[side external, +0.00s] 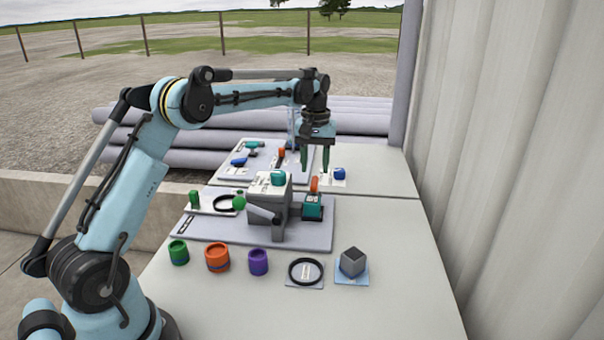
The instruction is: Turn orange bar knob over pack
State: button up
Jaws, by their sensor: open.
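An orange bar knob (314,184) stands up on top of a teal block (313,207), which looks like the pack, at the right side of a grey machine on the front board. My gripper (315,168) is open and points down, its two green fingers apart. In the picture its fingertips are just above the orange knob, one to each side. I cannot tell from this one view how far behind or above the knob they are. Nothing shows between the fingers.
The grey machine (268,197) has a lever with a green ball at left. A blue knob (339,173) is close to my right finger. A back board (265,170) carries teal, blue and orange handles. Cups, a black ring and a grey cube (352,262) line the front; the table's right is clear.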

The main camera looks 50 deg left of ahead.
aim_at(315, 181)
notch_tip(315, 181, up, 8)
dwell(0.4)
